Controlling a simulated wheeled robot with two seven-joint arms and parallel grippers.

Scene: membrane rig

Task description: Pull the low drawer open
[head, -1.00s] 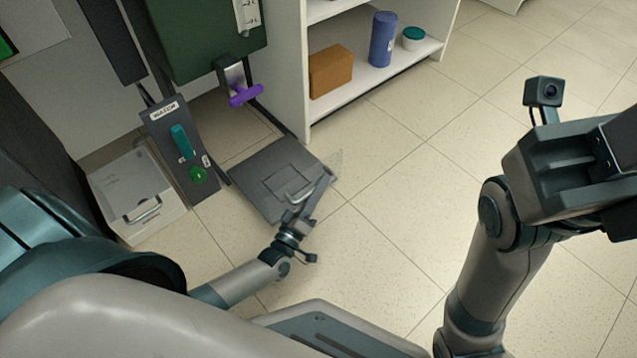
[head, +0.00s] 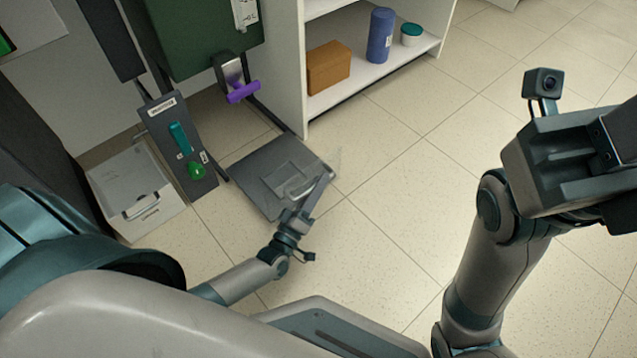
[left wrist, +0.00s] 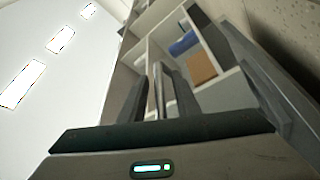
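A low white drawer box (head: 115,172) stands on the floor at the left of the head view, with a metal handle (head: 140,206) at its front. My left gripper (head: 318,185) is well to its right, apart from it, over a dark grey floor plate (head: 262,163).
A grey panel (head: 165,115) with a teal lever and green knob stands between drawer and plate. A purple handle (head: 243,92) hangs under the green cabinet (head: 200,40). A white shelf holds a brown box (head: 328,68) and blue cylinder (head: 380,35). Floor at centre right is clear.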

